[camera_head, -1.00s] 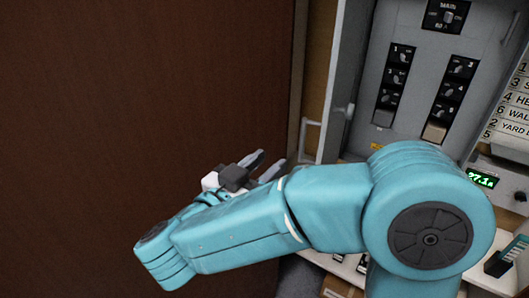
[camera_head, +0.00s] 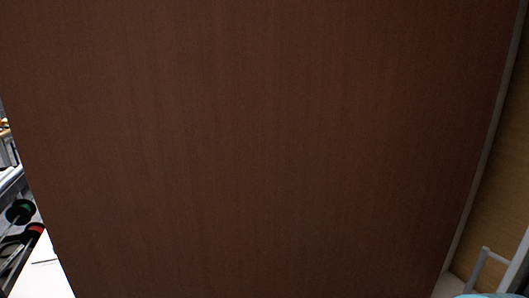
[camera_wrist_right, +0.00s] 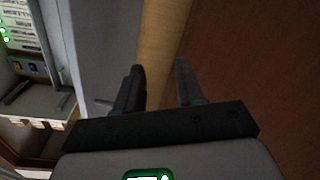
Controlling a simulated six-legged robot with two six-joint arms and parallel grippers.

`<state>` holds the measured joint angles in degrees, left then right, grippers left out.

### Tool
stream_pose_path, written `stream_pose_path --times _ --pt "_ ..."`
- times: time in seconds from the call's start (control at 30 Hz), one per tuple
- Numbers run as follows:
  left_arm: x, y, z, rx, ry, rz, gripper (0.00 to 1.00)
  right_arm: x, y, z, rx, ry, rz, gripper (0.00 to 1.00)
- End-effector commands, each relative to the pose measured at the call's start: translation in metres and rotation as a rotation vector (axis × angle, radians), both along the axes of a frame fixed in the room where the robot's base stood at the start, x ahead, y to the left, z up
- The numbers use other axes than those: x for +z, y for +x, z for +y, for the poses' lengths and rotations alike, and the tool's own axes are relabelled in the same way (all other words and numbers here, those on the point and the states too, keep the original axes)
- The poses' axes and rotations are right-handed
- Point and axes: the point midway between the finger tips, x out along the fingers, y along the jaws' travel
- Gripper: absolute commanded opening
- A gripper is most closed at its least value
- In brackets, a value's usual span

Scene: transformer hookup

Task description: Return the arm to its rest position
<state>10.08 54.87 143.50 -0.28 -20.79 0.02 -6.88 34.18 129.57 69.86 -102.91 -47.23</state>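My right gripper (camera_wrist_right: 158,86) shows in the right wrist view. Its two dark fingers stand apart with a gap between them, and nothing is held. Behind the gap are a light wooden strip (camera_wrist_right: 160,45) and a brown wooden panel (camera_wrist_right: 250,60). In the head view only a sliver of my teal arm (camera_head: 485,296) shows at the bottom right edge; the rest of it is out of frame. My left gripper is in neither current view.
The brown panel (camera_head: 260,150) fills most of the head view. A grey handle (camera_head: 480,265) is at its lower right. A grey cabinet door (camera_wrist_right: 95,50) is left of the right gripper.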

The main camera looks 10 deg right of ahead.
Motion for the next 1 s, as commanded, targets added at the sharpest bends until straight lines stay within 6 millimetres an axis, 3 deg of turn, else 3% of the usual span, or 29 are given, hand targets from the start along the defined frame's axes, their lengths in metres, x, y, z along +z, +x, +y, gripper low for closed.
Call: stream_pose_path --times 0.03,0.13,0.2,0.3,0.4,0.5,0.6,0.77,1.0 --pt "0.000 0.000 0.000 0.000 0.000 0.000 0.58 -0.045 0.009 -0.003 0.090 0.060 0.068 0.38" --pt "-0.001 0.000 0.000 0.000 0.000 0.000 0.58 -0.127 0.018 0.010 0.281 0.247 0.172 0.38" --pt "-0.001 0.000 0.000 0.000 0.000 0.000 0.58 -0.183 0.014 0.031 0.403 0.409 0.251 0.38" --pt "-0.001 0.000 0.000 0.000 0.000 0.000 0.58 -0.251 -0.009 0.074 0.550 0.676 0.371 0.38" --pt "-0.001 0.000 0.000 0.000 0.000 0.000 0.58 -0.298 -0.049 0.128 0.668 0.951 0.513 0.38" --pt "-0.001 0.000 0.000 0.000 0.000 0.000 0.58 -0.317 -0.093 0.179 0.753 1.189 0.665 0.38" --pt "-0.001 0.000 0.000 0.000 0.000 0.000 0.58 -0.319 -0.134 0.210 0.782 1.369 0.807 0.38" --pt "-0.001 0.000 0.000 0.000 0.000 0.000 0.58 -0.318 -0.164 0.224 0.712 1.507 0.909 0.38" --pt "-0.001 0.000 0.000 0.000 0.000 0.000 0.58 -0.318 -0.165 0.224 0.682 1.525 0.897 0.38"
